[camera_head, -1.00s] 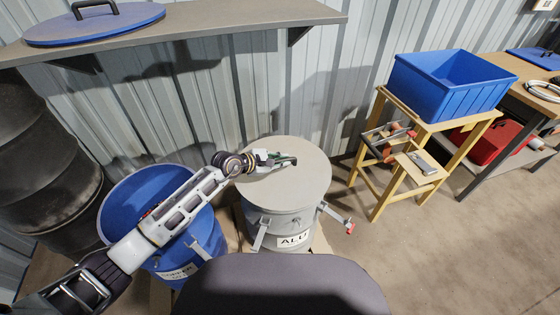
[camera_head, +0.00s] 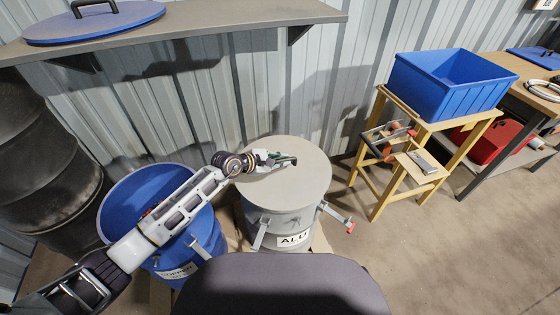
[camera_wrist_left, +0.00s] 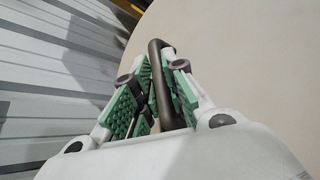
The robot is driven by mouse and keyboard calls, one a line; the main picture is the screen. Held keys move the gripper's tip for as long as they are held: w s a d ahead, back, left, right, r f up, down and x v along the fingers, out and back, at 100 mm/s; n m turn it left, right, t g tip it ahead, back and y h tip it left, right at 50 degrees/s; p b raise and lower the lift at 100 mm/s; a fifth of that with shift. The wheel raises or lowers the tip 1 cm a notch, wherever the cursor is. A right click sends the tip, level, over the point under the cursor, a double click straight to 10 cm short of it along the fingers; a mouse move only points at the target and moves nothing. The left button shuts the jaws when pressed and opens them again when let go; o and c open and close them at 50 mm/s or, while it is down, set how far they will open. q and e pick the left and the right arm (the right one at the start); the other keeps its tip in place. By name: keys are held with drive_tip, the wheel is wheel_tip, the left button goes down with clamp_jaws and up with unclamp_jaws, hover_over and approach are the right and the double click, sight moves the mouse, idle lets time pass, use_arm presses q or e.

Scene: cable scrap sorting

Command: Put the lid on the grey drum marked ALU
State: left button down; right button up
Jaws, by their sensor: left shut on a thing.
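The grey drum marked ALU (camera_head: 293,241) stands on the floor in front of the wall. The round grey lid (camera_head: 308,180) lies over its top and covers the opening; I cannot tell whether it is fully seated all round. In the left wrist view, the green pads of my left gripper (camera_wrist_left: 158,95) are closed about the lid's dark handle (camera_wrist_left: 161,72). The pale lid surface (camera_wrist_left: 250,60) fills the right of that view. My right gripper is not in view.
An open blue drum marked COPPER (camera_head: 128,195) stands left of the grey drum, under my left arm. A shelf (camera_head: 230,18) above carries a blue lid (camera_head: 125,24). A wooden stand (camera_head: 378,200) with a blue bin (camera_head: 440,95) is to the right. Clamp levers (camera_head: 336,217) stick out from the grey drum.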

use_arm(q)
drive_tip(key=shift+r, duration=0.2)
drive_tip(key=c, duration=1.4)
unclamp_jaws()
drive_tip(key=shift+o, duration=0.2)
drive_tip(key=shift+f, duration=0.25)
drive_tip(key=shift+s, duration=0.1)
